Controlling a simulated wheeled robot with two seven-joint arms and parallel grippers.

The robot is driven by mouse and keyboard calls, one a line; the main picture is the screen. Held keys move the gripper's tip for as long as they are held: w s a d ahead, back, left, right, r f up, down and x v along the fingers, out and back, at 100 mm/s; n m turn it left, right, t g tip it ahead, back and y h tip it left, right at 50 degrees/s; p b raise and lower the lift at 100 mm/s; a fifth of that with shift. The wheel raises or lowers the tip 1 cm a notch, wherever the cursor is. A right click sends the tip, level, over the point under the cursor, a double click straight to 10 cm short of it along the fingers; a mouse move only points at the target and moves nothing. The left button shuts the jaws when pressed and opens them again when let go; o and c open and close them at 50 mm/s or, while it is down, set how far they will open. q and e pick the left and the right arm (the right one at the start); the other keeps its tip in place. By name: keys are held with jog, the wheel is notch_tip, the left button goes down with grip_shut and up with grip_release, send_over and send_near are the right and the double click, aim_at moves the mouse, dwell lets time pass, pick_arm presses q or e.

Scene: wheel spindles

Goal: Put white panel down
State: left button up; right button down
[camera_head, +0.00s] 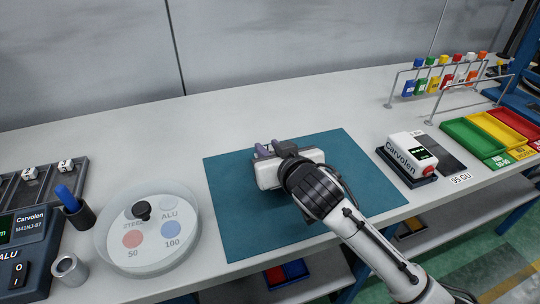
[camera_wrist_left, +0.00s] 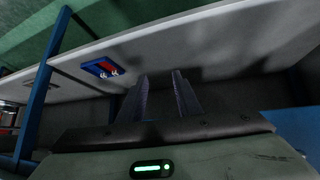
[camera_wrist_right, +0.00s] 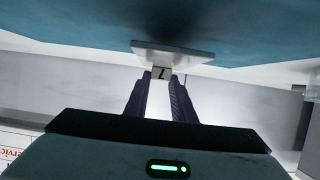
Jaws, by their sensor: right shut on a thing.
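The white panel (camera_wrist_right: 175,51) shows in the right wrist view as a thin pale plate in front of the teal mat (camera_head: 228,222). A small light block with a dark mark (camera_wrist_right: 161,73) stands out from it, between the fingertips of my right gripper (camera_wrist_right: 160,84). My right gripper (camera_head: 263,150) is shut on this block, over the mat's upper middle in the head view. There the gripper hides most of the panel. I cannot tell whether the panel touches the mat. My left gripper (camera_wrist_left: 162,78) is open and empty in its wrist view, and out of the head view.
A round clear dish (camera_head: 106,222) with a black knob stands left of the mat. A Carvolen device (camera_head: 408,154) and coloured trays (camera_head: 474,138) stand to the right. A rack (camera_head: 440,76) with coloured pieces is behind them. The mat is bare around my right gripper.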

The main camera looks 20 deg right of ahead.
jog(key=shift+f, duration=1.05)
jog(key=c, duration=1.5)
grip_release()
jog(key=shift+r, duration=0.1)
jog(key=v, duration=1.2)
